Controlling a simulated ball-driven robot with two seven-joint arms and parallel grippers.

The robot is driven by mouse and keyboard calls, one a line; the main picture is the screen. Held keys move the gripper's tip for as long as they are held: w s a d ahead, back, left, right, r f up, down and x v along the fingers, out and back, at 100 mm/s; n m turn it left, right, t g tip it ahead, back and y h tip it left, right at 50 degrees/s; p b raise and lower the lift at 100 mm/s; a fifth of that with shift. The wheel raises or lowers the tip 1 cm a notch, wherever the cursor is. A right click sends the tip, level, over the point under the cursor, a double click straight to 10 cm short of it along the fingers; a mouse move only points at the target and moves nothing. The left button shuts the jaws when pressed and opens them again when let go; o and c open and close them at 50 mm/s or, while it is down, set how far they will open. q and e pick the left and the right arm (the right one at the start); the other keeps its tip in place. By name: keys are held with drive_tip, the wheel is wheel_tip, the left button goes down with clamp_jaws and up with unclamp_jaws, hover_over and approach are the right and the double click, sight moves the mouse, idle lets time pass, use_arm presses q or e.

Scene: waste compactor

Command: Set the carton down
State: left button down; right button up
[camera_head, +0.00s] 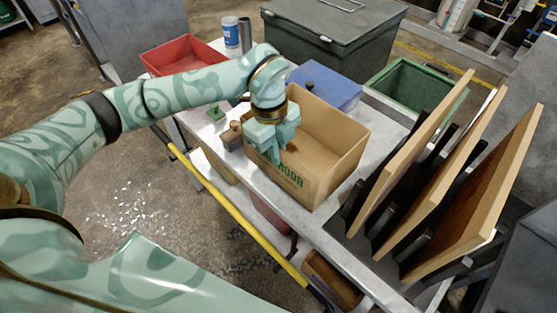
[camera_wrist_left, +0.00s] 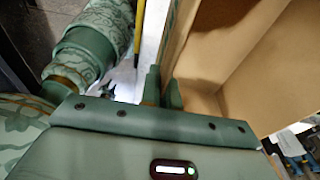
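The open, empty brown cardboard carton (camera_head: 345,160) with green lettering is upright at the table's near edge. It also fills the upper right of the left wrist view (camera_wrist_left: 240,60). My left gripper (camera_head: 275,152) is at the carton's near-left wall. In the left wrist view its two fingers (camera_wrist_left: 163,88) are close together, one on each side of the wall, and appear to pinch it. Whether the carton's base touches the table or hangs just above is hard to tell. My right gripper is out of view.
The light table (camera_head: 320,228) has a rack of upright boards (camera_head: 440,185) right of the carton. A blue box (camera_head: 325,84) sits close behind it, a red tray (camera_head: 182,55) at the back left, and a green bin (camera_head: 415,88) beyond. A yellow rail (camera_head: 235,213) runs along the near side.

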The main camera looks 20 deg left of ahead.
sight(278, 182)
use_arm(q)
wheel_tip(278, 182, down, 4)
drive_tip(key=shift+d+r, duration=0.15)
drive_tip(key=shift+r, duration=0.15)
drive_tip(key=c, duration=1.6)
unclamp_jaws()
drive_tip(key=shift+c, duration=0.2)
drive_tip(key=r, duration=0.4)
drive_tip(key=a+r, duration=0.1)
drive_tip(key=r, duration=0.3)
drive_tip(key=r+p, duration=0.1)
drive_tip(key=r, duration=0.3)
drive_tip(key=shift+w+a, duration=0.35)
drive_tip(key=shift+a, duration=0.05)
